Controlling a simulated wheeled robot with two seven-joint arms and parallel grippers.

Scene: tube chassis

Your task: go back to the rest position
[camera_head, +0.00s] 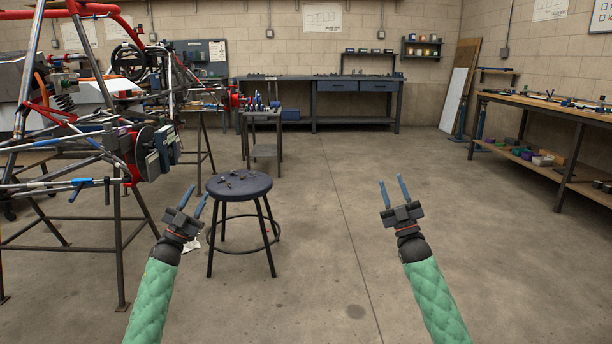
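My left gripper (193,200) is at the lower left of the head view. Its two blue fingers are apart with nothing between them. It appears in front of and left of the round stool, above the floor. My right gripper (393,189) is right of the middle, over bare floor. Its blue fingers are also apart and empty. Both arms wear green padded sleeves and reach up from the bottom edge.
A dark round stool (239,186) with small parts on it stands beside my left gripper. The tube chassis (60,130) on stands fills the left. A workbench (540,108) is at right, another bench (318,97) at the back. Middle floor is clear.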

